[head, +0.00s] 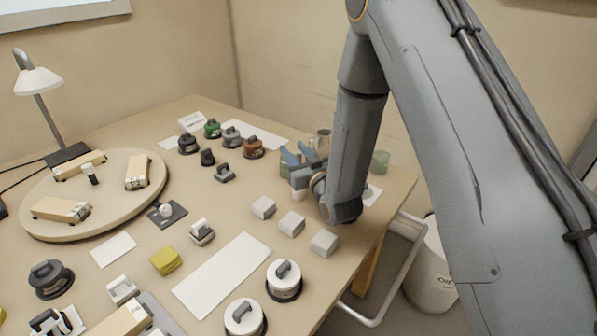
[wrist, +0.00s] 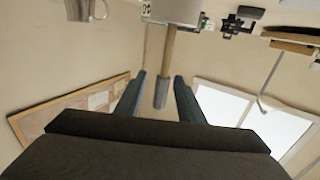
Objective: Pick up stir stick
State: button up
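The likely stir stick (wrist: 166,65) shows in the wrist view as a tan shaft with a grey end. It runs from a pale grey block-like thing (wrist: 178,11) at the top edge down between my fingers. My gripper (wrist: 161,77) is open, with a finger on each side of the stick and a visible gap to both. I cannot tell how the stick is held at its far end. In the head view my gripper (head: 302,155) is over the table's far right part, and I cannot make out the stick there.
A metallic cup (head: 322,138) and a green glass (head: 380,161) stand close to my gripper. Several pale cubes (head: 292,224) lie in front of it. A round wooden board (head: 98,222) and a lamp (head: 38,84) are at left. The table's right edge is near my arm.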

jog(key=shift+w+a, duration=0.2)
jog(key=shift+w, duration=0.15)
jog(key=shift+c, duration=0.3)
grip_shut()
jog(key=shift+r, duration=0.1)
